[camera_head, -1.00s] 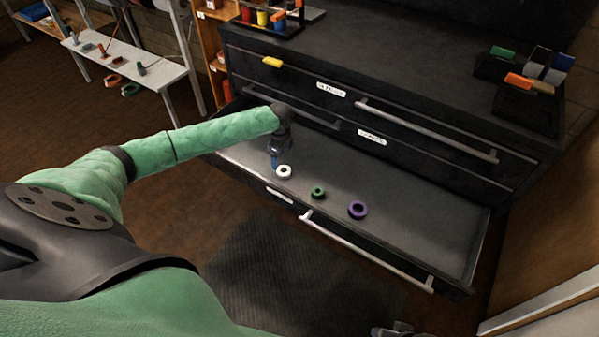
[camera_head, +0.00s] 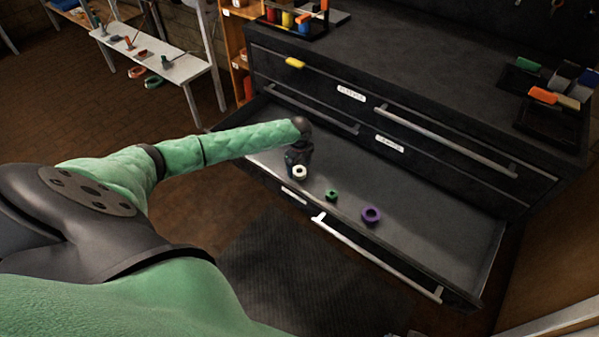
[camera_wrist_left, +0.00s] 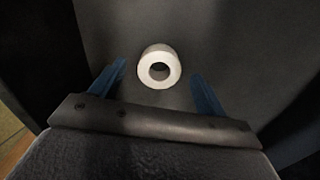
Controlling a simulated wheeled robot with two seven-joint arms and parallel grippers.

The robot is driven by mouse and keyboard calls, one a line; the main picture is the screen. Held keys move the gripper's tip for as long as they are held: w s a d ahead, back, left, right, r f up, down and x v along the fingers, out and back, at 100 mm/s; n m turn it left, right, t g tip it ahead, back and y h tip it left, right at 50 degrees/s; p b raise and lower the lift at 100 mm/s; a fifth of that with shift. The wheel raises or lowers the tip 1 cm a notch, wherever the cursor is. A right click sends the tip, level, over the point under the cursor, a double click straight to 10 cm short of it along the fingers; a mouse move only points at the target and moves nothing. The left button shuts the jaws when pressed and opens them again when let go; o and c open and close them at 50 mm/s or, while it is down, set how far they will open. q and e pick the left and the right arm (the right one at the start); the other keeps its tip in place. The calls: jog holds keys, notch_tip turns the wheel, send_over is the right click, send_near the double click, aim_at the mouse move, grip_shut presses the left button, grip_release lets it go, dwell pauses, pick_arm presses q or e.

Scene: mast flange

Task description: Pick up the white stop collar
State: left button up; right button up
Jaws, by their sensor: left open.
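The white stop collar (camera_head: 300,172) is a short thick ring in the open drawer (camera_head: 418,232), toward its left end. In the left wrist view the collar (camera_wrist_left: 159,67) lies just ahead of and between the two blue fingertips, with its hole facing the camera. My left gripper (camera_wrist_left: 160,78) is open and empty, with a finger on each side of the collar and a gap to both. In the head view my left gripper (camera_head: 299,165) is small and dark, right at the collar, and its fingers are hard to make out. My right gripper is not seen.
A green ring (camera_head: 332,195) and a larger purple ring (camera_head: 371,215) lie in the drawer to the right of the collar. The drawer's front handle (camera_head: 375,257) runs along the near edge. Closed drawers with a bar handle (camera_head: 445,140) rise behind.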

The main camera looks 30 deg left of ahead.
pick_arm(q)
jog(key=shift+f, duration=1.05)
jog(key=c, duration=1.1)
jog(key=shift+r, duration=0.15)
